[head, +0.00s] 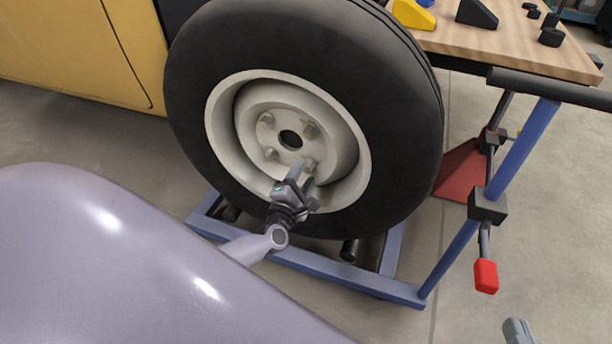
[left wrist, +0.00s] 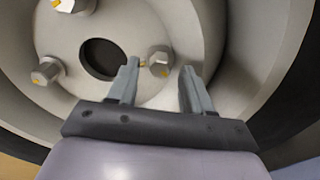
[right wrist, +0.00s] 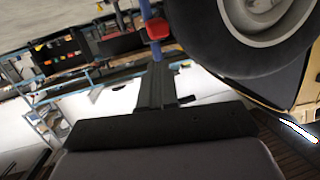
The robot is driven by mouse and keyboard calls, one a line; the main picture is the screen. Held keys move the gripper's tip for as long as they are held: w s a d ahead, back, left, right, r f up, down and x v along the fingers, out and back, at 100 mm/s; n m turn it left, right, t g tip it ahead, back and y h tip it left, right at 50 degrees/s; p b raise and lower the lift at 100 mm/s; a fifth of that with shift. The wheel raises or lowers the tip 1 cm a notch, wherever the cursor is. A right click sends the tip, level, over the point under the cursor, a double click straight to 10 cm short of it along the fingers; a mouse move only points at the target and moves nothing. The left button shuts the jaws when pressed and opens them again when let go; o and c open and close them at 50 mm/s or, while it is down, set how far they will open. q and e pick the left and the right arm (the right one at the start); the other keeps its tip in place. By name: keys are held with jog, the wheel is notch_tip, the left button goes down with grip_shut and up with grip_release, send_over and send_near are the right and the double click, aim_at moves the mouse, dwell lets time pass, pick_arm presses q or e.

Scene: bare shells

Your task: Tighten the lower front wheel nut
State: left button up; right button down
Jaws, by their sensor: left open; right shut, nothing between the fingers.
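The wheel (head: 185,100) is a black tyre with a pale rim (head: 225,125) and several hex nuts around a dark centre hole. My left gripper (head: 303,175) is open at the lower right nut, which it partly covers in the head view. In the left wrist view that nut (left wrist: 160,64) shows between the two fingertips, near the left finger; I cannot tell whether the tips reach around it or stop short of it. Another nut (left wrist: 46,71) lies left of the hole. My right gripper (right wrist: 155,85) is shut and empty, away from the wheel; its tip shows at the head view's bottom right.
The wheel sits on a blue wheeled frame (head: 340,277) with a blue upright, black bar and red-tipped lever (head: 486,276). A wooden table (head: 470,42) with blocks stands behind right. A yellow body panel (head: 75,50) is at left.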

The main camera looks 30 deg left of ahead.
pick_arm(q)
jog(key=shift+x, duration=1)
pick_arm(e)
jog(key=shift+s+d+r, duration=0.1)
jog(key=shift+d+r, duration=0.05)
jog(key=shift+d, duration=0.05)
pick_arm(q)
grip_shut()
